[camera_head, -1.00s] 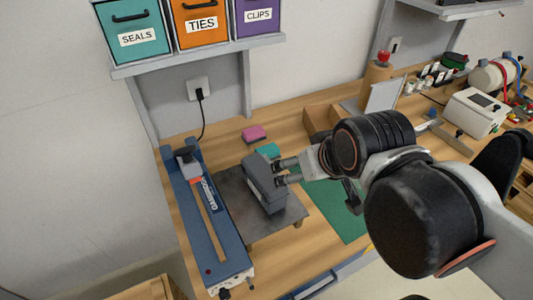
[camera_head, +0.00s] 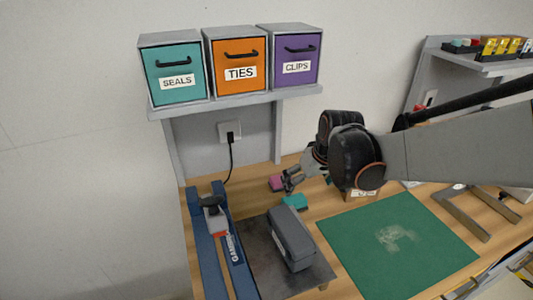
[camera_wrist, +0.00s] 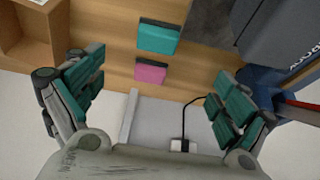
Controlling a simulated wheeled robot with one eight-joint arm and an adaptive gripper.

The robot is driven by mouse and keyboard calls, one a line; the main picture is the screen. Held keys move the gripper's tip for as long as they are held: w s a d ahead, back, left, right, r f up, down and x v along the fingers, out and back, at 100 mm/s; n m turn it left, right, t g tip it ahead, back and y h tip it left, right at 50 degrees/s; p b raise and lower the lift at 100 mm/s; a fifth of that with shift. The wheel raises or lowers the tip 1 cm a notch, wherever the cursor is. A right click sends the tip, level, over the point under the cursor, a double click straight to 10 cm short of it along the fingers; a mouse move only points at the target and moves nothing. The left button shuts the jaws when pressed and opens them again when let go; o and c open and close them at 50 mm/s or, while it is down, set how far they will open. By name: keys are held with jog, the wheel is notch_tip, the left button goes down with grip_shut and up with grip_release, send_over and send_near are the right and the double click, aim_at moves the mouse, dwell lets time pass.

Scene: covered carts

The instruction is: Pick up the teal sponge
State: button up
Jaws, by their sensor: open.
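The teal sponge (camera_head: 295,202) lies on the wooden worktop, beside the back corner of the dark metal plate. In the wrist view the teal sponge (camera_wrist: 158,38) shows whole, with a dark layer along one edge. My gripper (camera_head: 290,184) is open and empty, above the worktop near the pink and teal sponges. In the wrist view its two fingers (camera_wrist: 158,92) stand wide apart, with both sponges showing between them and beyond. How high the fingers are above the sponge I cannot tell exactly.
A pink sponge (camera_head: 276,183) lies close to the teal one, nearer the wall. A grey block-shaped device (camera_head: 292,240) sits on the dark plate (camera_head: 258,262). A blue sealer (camera_head: 207,255) stands left. A green mat (camera_head: 390,262) lies right. Labelled drawers (camera_head: 240,72) sit on a shelf above.

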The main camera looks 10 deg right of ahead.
aim_at(295, 199)
jog(key=b+x, duration=0.1)
jog(key=x, duration=0.4)
jog(key=b+x, duration=0.2)
jog(key=x, duration=0.4)
jog(key=b+x, duration=0.2)
jog(key=x, duration=0.3)
jog(key=shift+w+d+f, duration=0.15)
jog(key=shift+w+f, duration=0.05)
jog(key=shift+w, duration=0.25)
jog(key=c, duration=1.2)
jog(key=shift+r, duration=0.15)
jog(key=shift+c, duration=0.3)
notch_tip(295, 199, up, 20)
jog(key=p, duration=0.6)
jog(key=shift+p, duration=0.35)
